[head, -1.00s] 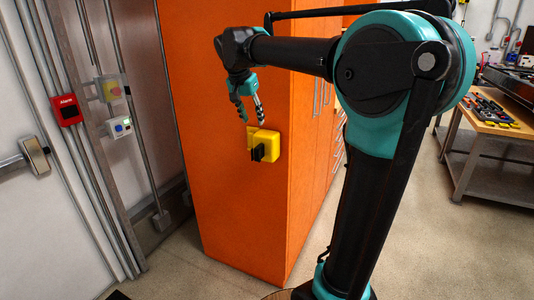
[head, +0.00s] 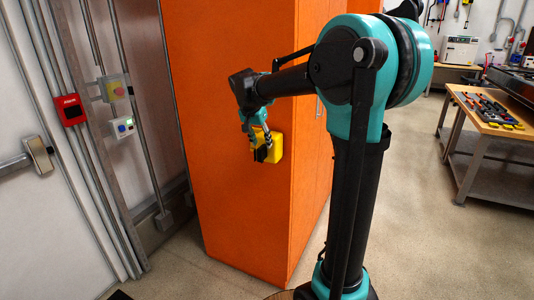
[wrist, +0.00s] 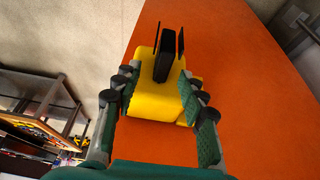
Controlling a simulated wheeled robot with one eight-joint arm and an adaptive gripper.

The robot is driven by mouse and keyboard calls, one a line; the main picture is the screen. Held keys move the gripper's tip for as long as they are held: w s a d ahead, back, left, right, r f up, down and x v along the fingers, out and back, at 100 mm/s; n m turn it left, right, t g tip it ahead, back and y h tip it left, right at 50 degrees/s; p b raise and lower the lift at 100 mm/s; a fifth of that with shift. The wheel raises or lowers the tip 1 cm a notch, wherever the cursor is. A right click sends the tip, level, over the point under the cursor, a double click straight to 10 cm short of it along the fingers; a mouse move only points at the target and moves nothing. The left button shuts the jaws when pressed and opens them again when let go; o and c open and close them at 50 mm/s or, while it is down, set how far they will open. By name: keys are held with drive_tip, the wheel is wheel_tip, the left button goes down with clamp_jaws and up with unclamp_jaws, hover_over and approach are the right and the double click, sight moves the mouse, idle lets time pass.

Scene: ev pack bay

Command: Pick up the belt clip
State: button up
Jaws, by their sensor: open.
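A yellow box (head: 275,148) is fixed to the side of the orange cabinet (head: 232,200). A black upright piece, which looks like the belt clip (wrist: 168,50), stands out from its face between two thin black prongs. My gripper (head: 259,149) is in front of the box and partly hides it in the head view. In the wrist view my gripper (wrist: 158,76) is open, its fingers to either side of the yellow box. The black piece lies between and beyond the fingertips, and I see no finger touching it.
A wall with conduits, a red alarm box (head: 70,110) and a button box (head: 122,127) is on the left. A workbench with tools (head: 490,108) stands at the right. The floor between cabinet and workbench is clear.

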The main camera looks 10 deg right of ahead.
sight(261, 147)
drive_tip(key=shift+s+a+x, duration=0.1)
drive_tip(key=shift+a+x, duration=0.05)
drive_tip(key=shift+x, duration=1.05)
drive_tip(key=shift+s+a+x, duration=0.1)
drive_tip(key=shift+x, duration=1.05)
drive_tip(key=shift+f, duration=0.1)
clamp_jaws()
